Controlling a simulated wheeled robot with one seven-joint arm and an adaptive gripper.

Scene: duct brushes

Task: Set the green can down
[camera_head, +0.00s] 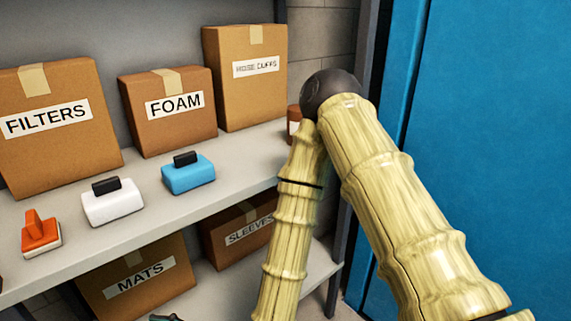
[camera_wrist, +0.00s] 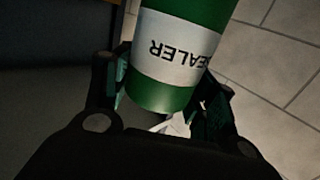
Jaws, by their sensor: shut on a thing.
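In the wrist view, the green can (camera_wrist: 165,93) has a white band with dark lettering, of which "EALER" is readable. It sits between the two fingers of my gripper (camera_wrist: 168,98), which is shut on it. The can's upper part in the picture runs out of the frame. Tiled floor shows behind it on the right, and no surface is seen touching the can. In the head view my arm fills the middle right, and I cannot make out the can there.
The grey shelf (camera_head: 135,235) holds FILTERS (camera_head: 60,150), FOAM (camera_head: 168,130) and HOSE CUFFS (camera_head: 246,95) boxes, with orange (camera_head: 40,237), white (camera_head: 112,206) and blue (camera_head: 188,176) brushes in front. A brown container (camera_head: 293,114) is partly behind my arm. MATS (camera_head: 135,285) and SLEEVES (camera_head: 238,235) boxes stand below.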

